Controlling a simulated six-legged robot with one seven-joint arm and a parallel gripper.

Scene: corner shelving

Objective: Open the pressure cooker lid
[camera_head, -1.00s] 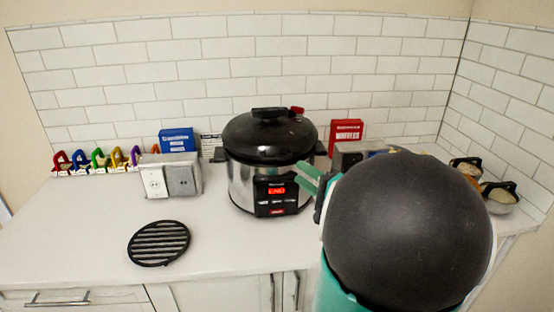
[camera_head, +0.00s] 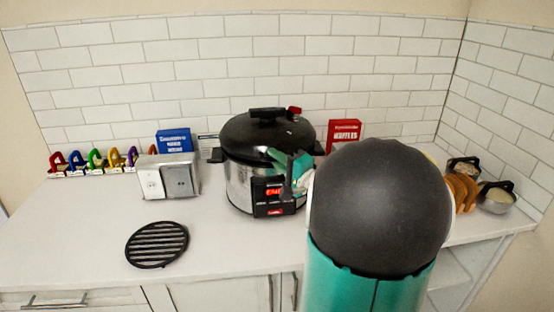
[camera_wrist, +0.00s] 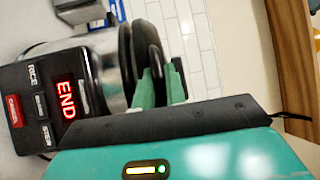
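The pressure cooker (camera_head: 240,184) stands on the counter, silver with a black base panel and a red lit display. Its black domed lid (camera_head: 245,132) is on, with a raised handle (camera_head: 267,113) on top. My gripper (camera_head: 290,162) has green fingers and is at the right front of the cooker, overlapping the lid's edge in the head view. In the wrist view the gripper (camera_wrist: 161,88) has its fingers apart by the lid (camera_wrist: 125,50), with a black curved part (camera_wrist: 155,60) showing between them. Contact cannot be told. The display reads END.
A round black trivet (camera_head: 157,244) lies at the front left. A grey and white box (camera_head: 168,177), a blue box (camera_head: 174,141) and coloured racks stand left of the cooker. A red box (camera_head: 343,131) is behind. Bowls (camera_head: 496,198) and bread (camera_head: 463,190) are at right.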

